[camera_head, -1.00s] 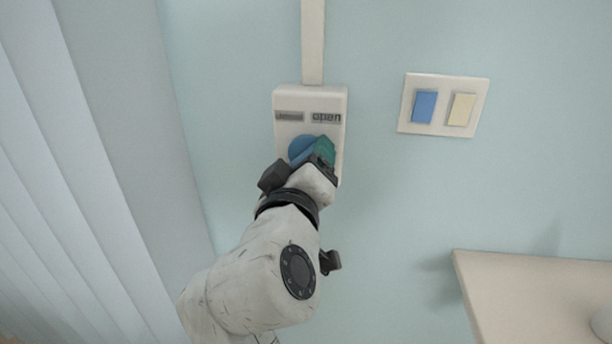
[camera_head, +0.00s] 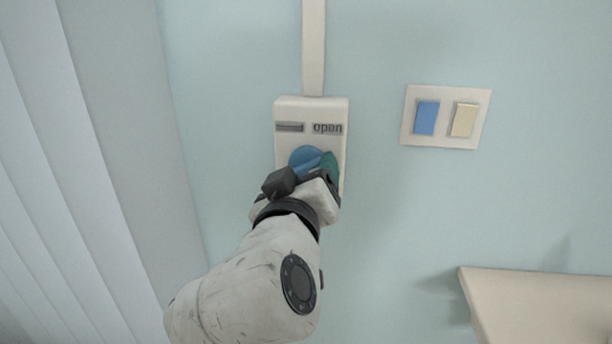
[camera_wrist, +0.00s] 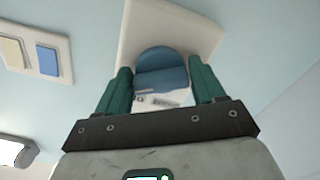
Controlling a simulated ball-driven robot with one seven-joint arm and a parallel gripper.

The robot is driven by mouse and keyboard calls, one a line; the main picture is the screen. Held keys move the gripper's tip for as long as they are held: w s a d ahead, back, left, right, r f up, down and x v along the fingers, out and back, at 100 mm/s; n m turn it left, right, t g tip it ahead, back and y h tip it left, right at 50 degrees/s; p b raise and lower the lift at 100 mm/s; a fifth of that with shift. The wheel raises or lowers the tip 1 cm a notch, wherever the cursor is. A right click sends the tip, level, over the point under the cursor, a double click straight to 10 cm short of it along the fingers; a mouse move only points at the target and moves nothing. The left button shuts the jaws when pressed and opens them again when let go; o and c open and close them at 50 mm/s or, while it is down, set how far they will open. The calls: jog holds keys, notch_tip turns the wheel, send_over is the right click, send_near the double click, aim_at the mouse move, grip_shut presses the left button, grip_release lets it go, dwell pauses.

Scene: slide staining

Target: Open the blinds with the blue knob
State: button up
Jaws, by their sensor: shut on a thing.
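The blue knob (camera_head: 305,156) sits on a white wall control box (camera_head: 310,111) with two labels at its top; the right one reads "open" and the left one is too small to read. My gripper (camera_head: 315,172) is at the knob and covers its lower part. In the wrist view the blue knob (camera_wrist: 162,72) lies between the green fingers of my gripper (camera_wrist: 161,84), which are shut on it. The blinds (camera_head: 70,200) hang at the left as pale vertical slats, closed side by side.
A switch plate (camera_head: 446,91) with a blue and a cream switch is on the wall to the right. A pale shelf or table edge (camera_head: 540,290) juts out at the lower right. A white conduit (camera_head: 313,50) runs up from the box.

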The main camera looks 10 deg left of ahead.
jog(key=o, duration=1)
jog(key=shift+c, duration=0.2)
jog(key=s, duration=1)
jog(key=shift+s+a, duration=0.15)
jog(key=shift+s, duration=0.25)
jog(key=shift+f, duration=0.15)
